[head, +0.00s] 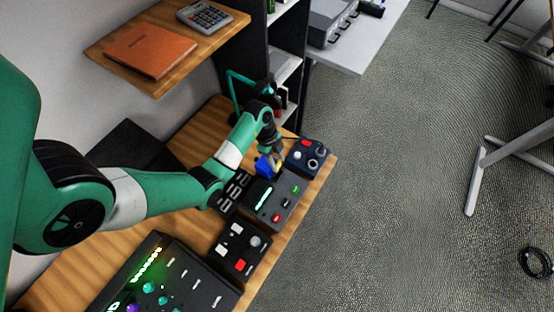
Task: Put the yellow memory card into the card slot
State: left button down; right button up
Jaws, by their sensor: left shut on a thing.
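My left gripper (270,158) is over the back part of a dark device (276,196) with a green lit strip and red and green parts. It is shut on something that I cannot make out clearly. A blue block-like shape (263,166) shows at the fingers, and a small pale yellowish patch (279,157) shows beside it. I cannot tell whether this patch is the yellow memory card or part of the gripper. I cannot pick out the card slot; the gripper may hide it. My right gripper is not in view.
A dark blue box (306,157) with knobs stands behind the device. A black panel (239,250) with white and red squares and a larger lit console (170,280) stand nearer. The wooden table (316,187) ends at right. A shelf (108,53) holds an orange book (151,50) and a calculator (205,16).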

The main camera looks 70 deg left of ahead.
pick_arm(q)
jog(key=shift+f+b, duration=1.85)
jog(key=shift+f, duration=0.25)
jog(key=shift+f+b, duration=0.5)
jog(key=shift+f, duration=0.05)
jog(key=shift+f+b, duration=0.35)
jog(key=shift+f, duration=0.05)
jog(key=shift+f, duration=0.25)
jog(key=shift+f+b, duration=0.3)
jog(key=shift+b, duration=0.25)
dwell(0.3)
jog(key=shift+c, duration=1.8)
grip_release()
jog(key=shift+o, duration=0.2)
